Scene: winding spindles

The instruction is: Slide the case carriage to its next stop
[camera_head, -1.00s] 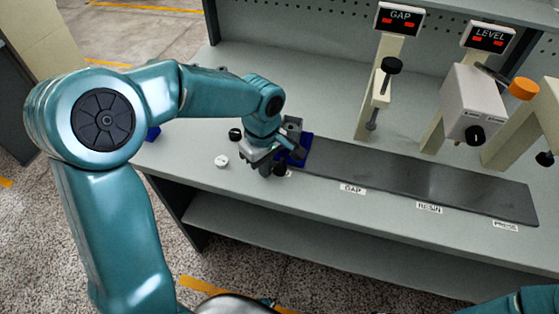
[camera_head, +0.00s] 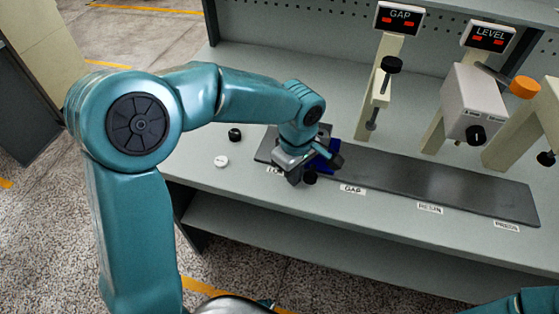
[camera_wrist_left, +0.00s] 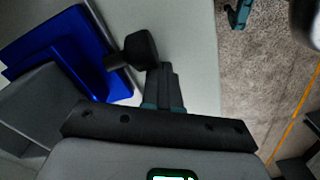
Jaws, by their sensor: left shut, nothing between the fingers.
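The blue case carriage (camera_head: 328,163) sits on the dark rail (camera_head: 400,180), left of the GAP label. In the left wrist view the blue carriage (camera_wrist_left: 85,50) is at upper left, with a black knob (camera_wrist_left: 140,48) on its side. My left gripper (camera_head: 308,170) is at the carriage's left front side and partly hides it. In the wrist view its fingers (camera_wrist_left: 165,88) are shut and empty, close beside the knob; I cannot tell if they touch it. My right gripper is not in view.
Labels GAP (camera_head: 353,189), RESIN (camera_head: 430,206) and PRESS (camera_head: 507,227) line the rail's front. A GAP post (camera_head: 381,90) and a LEVEL unit (camera_head: 473,105) stand behind it. A white disc (camera_head: 221,161) and black knob (camera_head: 235,135) are at left. The rail right of the carriage is clear.

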